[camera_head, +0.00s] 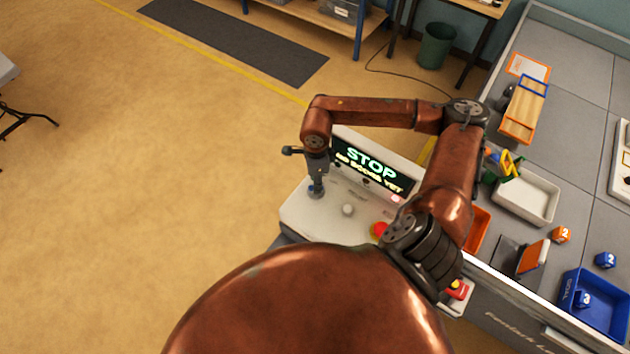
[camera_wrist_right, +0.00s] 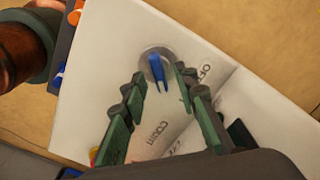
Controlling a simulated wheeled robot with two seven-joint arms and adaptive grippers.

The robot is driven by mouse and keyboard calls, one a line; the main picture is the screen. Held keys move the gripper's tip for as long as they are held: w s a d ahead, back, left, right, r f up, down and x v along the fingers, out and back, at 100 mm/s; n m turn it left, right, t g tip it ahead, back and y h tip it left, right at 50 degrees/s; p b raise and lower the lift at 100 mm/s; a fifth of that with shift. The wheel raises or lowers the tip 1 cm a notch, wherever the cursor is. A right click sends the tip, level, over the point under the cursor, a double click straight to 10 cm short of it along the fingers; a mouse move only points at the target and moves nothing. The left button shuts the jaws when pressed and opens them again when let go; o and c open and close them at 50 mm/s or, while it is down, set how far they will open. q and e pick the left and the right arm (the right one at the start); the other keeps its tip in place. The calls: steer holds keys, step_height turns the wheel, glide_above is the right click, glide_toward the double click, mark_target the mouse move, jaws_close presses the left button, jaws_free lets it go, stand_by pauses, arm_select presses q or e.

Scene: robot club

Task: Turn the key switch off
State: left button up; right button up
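The key switch shows in the right wrist view as a blue key (camera_wrist_right: 157,70) in a round metal collar on a white console panel (camera_wrist_right: 100,60). "OFF" is printed to its right, with other lettering below it. My right gripper (camera_wrist_right: 160,84) is open, its green-padded fingers on either side of the key with visible gaps. In the head view my right gripper (camera_head: 317,185) points down at the left end of the console (camera_head: 300,219) and mostly hides the key. My left gripper is not in view.
The console has a lit "STOP" display (camera_head: 370,165), a light knob (camera_head: 348,210) and a red button (camera_head: 379,230). To the right, a grey bench (camera_head: 570,70) holds a white tray (camera_head: 526,194), a blue bin (camera_head: 597,305) and numbered cubes. Open floor lies left.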

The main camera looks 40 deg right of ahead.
steer(key=shift+f, duration=0.6)
jaws_close()
